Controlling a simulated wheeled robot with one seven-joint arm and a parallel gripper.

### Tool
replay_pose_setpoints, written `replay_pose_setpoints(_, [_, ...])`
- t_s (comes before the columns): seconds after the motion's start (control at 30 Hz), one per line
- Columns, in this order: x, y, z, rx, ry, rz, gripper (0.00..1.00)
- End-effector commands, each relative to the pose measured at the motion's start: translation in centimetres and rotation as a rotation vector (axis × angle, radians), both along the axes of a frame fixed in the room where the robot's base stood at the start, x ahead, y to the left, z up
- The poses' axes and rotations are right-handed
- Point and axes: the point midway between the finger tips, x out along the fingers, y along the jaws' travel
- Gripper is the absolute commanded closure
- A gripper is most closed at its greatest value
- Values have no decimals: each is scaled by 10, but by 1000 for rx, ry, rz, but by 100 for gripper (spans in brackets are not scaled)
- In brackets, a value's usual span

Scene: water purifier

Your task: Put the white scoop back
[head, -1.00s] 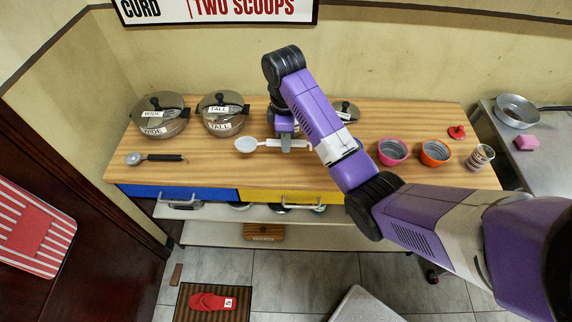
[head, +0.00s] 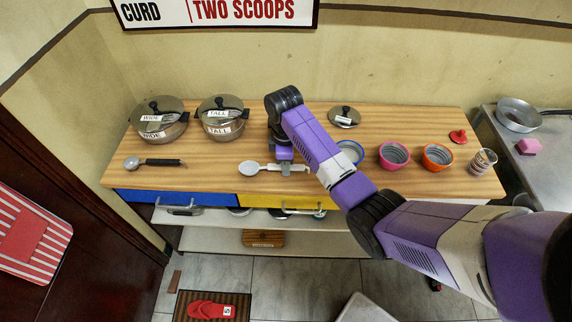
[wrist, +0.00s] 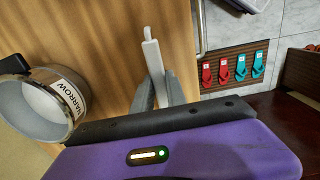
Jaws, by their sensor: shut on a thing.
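The white scoop (head: 250,167) lies level at the front part of the wooden counter, its bowl to the left and its handle to the right. My gripper (head: 285,168) is shut on the scoop's handle, near the counter's front edge. In the wrist view the white handle (wrist: 152,58) sticks out beyond my fingers (wrist: 160,92); the bowl is hidden there. I cannot tell whether the scoop touches the wood or is just above it. Below the counter are a shut blue drawer (head: 180,197) and a yellow drawer (head: 285,200).
A black-handled scoop (head: 153,162) lies at the counter's left. Two lidded pots (head: 160,120) stand at the back left. A pot labelled NARROW (wrist: 40,105) is close to my gripper. Pink (head: 394,156) and orange (head: 437,157) cups stand to the right. Counter between the scoops is clear.

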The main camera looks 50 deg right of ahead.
Motion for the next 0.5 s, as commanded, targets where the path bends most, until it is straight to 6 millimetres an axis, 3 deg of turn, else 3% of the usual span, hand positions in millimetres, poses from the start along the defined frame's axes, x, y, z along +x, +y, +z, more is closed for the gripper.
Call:
replay_pose_setpoints(0.17, [0, 0, -4, 0, 0, 0, 100])
replay_pose_setpoints(0.2, [0, 0, -3, -1, -1, 0, 75])
replay_pose_setpoints(0.27, [0, 0, -3, 0, 0, 0, 63])
replay_pose_setpoints(0.5, [0, 0, -3, 0, 0, 0, 61])
